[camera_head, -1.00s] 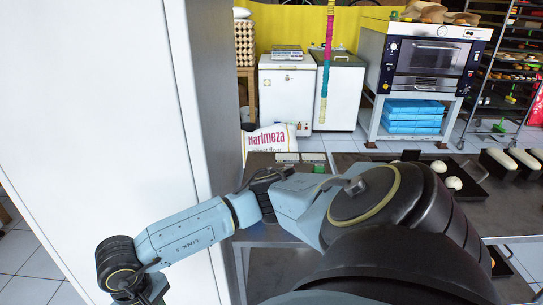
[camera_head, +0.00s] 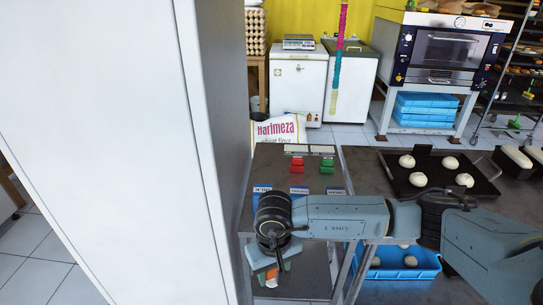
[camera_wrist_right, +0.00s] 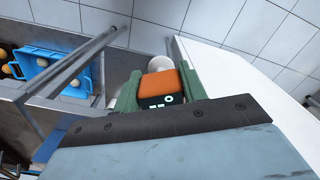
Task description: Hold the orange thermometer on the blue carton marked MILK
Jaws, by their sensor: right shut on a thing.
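The orange thermometer (camera_wrist_right: 163,84) with a dark display face is between the green fingers of my right gripper (camera_wrist_right: 166,88) in the right wrist view. In the head view the right gripper (camera_head: 271,272) hangs low at the front left end of the bench, with a bit of orange showing. It is shut on the thermometer. A blue item with white lettering that seems to read MILK (camera_head: 262,188) is at the bench's left end, partly hidden behind my right wrist. The gripper is in front of it and apart from it. My left gripper is out of view.
A tall white cabinet (camera_head: 110,150) stands close left of the gripper. Two more lettered blue items (camera_head: 299,190) stand right of the MILK one, with red (camera_head: 297,165) and green (camera_head: 327,167) objects behind. A black tray (camera_head: 430,184) holds dough balls; a blue crate (camera_head: 425,275) is below.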

